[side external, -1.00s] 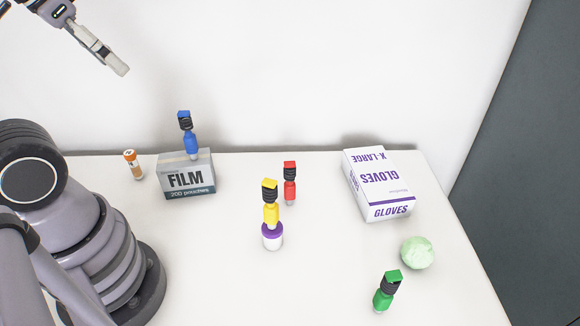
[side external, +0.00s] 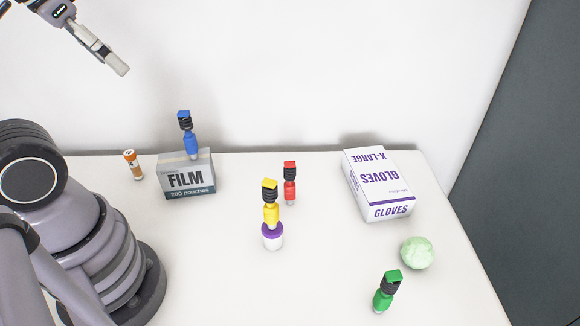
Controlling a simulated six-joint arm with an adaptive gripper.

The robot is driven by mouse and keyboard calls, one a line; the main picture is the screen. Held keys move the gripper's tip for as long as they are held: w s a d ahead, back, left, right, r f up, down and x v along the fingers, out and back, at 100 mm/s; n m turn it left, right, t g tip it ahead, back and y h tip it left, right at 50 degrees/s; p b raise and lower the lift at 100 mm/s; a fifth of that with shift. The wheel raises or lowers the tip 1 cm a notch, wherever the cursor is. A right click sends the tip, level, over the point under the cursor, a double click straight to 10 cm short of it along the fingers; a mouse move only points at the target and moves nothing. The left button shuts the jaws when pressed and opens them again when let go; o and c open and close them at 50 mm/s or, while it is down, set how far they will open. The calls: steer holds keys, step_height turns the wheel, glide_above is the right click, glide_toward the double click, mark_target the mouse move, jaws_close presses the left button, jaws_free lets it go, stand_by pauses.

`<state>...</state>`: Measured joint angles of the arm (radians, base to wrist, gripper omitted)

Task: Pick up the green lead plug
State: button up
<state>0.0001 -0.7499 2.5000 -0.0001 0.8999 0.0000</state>
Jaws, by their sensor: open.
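The green lead plug (side external: 383,299) stands upright on the white table at the front right, with a black ribbed middle and a green top. My gripper (side external: 120,68) is high at the upper left, far from the green plug and above the table's back edge. It is open and holds nothing that I can see. Only one finger shows clearly.
A light green ball (side external: 417,252) and a glove box (side external: 378,184) are behind the green plug. A yellow plug (side external: 271,214) stands on a purple-lidded jar (side external: 272,238), near a red plug (side external: 290,190). A blue plug (side external: 191,143) tops the film box (side external: 187,180), beside an orange vial (side external: 133,164).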

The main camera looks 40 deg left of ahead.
mark_target(391, 282)
step_height(391, 282, up, 6)
steer(key=f, duration=0.1)
steer(key=w+d+r+m+t+h, duration=0.1)
steer(key=w+d+m+t, duration=0.15)
steer(key=w+d, duration=0.45)
steer(key=w+d+m+t+h, duration=0.2)
steer(key=w+t, duration=0.1)
steer(key=w, duration=0.9)
steer(key=s+d+f+m+g+h, duration=0.15)
steer(key=d+m+h, duration=0.25)
steer(key=d+h, duration=0.55)
steer(key=s+d+m+g+h, duration=0.2)
steer(key=d+m+h, duration=0.25)
steer(key=d, duration=0.95)
step_height(391, 282, down, 37)
steer(key=shift+y, duration=0.3)
steer(key=x, duration=0.7)
steer(key=shift+d, duration=0.15)
